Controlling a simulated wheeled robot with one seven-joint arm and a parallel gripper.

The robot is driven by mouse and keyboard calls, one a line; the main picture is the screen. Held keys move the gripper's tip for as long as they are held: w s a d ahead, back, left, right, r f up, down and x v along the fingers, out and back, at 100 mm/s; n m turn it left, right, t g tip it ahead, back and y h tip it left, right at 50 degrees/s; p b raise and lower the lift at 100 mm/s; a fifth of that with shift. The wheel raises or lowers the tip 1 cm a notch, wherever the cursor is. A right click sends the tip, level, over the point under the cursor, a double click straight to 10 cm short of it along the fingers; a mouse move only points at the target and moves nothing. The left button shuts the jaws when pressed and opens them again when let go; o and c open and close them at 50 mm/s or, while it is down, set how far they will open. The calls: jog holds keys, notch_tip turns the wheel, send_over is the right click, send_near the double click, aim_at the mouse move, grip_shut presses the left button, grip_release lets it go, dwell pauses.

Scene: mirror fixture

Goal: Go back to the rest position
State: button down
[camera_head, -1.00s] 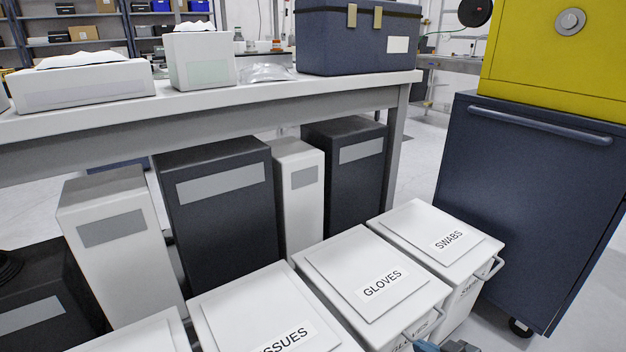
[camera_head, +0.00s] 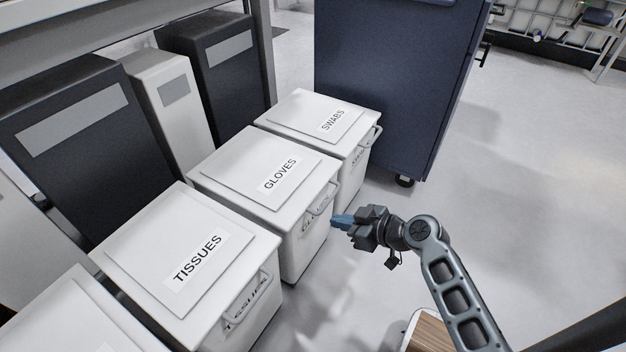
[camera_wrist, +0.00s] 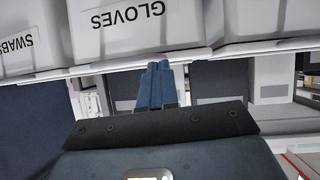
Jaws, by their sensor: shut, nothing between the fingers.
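My gripper (camera_head: 343,221) is in front of the white bin labelled GLOVES (camera_head: 265,180), near its front handle. Its blue fingers (camera_wrist: 157,85) are together with nothing between them in the wrist view. I cannot tell from these frames whether the fingertips touch the bin or its handle. My arm reaches in from the lower right of the head view.
White bins labelled TISSUES (camera_head: 190,255) and SWABS (camera_head: 325,118) flank the GLOVES bin, all with closed lids. Dark and white boxes stand behind them under a table. A dark blue wheeled cabinet (camera_head: 385,80) stands behind SWABS. The floor (camera_head: 530,180) at right is open.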

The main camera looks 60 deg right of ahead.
jog(key=v, duration=0.3)
jog(key=shift+s+r, duration=0.2)
jog(key=shift+r, duration=0.1)
